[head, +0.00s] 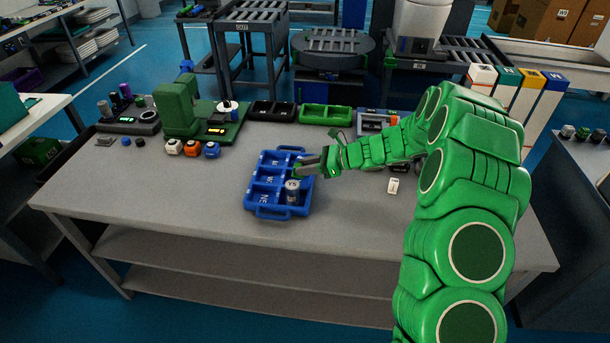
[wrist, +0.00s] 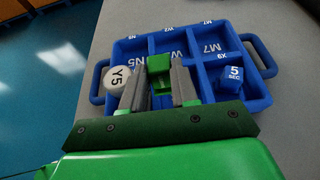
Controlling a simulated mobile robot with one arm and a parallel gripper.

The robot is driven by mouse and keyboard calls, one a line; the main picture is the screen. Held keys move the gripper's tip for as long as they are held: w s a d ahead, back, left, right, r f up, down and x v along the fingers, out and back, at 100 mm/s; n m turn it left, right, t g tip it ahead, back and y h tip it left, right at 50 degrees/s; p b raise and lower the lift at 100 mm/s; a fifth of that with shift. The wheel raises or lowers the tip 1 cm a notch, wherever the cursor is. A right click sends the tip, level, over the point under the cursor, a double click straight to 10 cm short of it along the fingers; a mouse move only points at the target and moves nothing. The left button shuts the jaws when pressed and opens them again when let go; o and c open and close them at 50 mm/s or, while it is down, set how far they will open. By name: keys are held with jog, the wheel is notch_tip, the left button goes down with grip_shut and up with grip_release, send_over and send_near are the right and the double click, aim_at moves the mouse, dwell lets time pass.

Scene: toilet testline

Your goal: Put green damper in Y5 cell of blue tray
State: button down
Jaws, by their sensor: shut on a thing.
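The blue tray (head: 268,208) lies on the grey workbench, and it fills much of the wrist view (wrist: 262,98). My gripper (head: 305,165) is over the tray's right side in the head view. In the wrist view my gripper (wrist: 160,85) is shut on a small green piece, the green damper (wrist: 161,100), held over the tray's cells. A grey cylinder marked Y5 (head: 292,189) stands upright in a near cell; its round top shows in the wrist view (wrist: 117,77). A blue cube marked 5 SEC (wrist: 234,76) sits in another cell. The fingers hide part of the tray.
A green machine (head: 180,105) stands at the back left, with several small coloured blocks (head: 191,148) before it. A black bin (head: 272,111) and a green bin (head: 326,115) are along the back. The bench front is clear.

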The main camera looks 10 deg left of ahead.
jog(key=shift+w+a+f, duration=0.2)
jog(key=shift+w+f, duration=0.4)
jog(key=shift+f, duration=0.15)
jog(key=shift+w+a+f, duration=0.2)
jog(key=shift+w+f, duration=0.35)
jog(key=shift+f, duration=1.65)
jog(key=shift+f, duration=0.15)
jog(key=c, duration=1.1)
grip_release()
jog(key=shift+c, duration=0.2)
jog(key=shift+d+r, duration=0.2)
jog(key=v, duration=1.1)
jog(key=shift+s+d+r, duration=0.1)
jog(key=shift+d+r, duration=0.1)
jog(key=shift+d, duration=0.1)
jog(key=shift+r, duration=0.1)
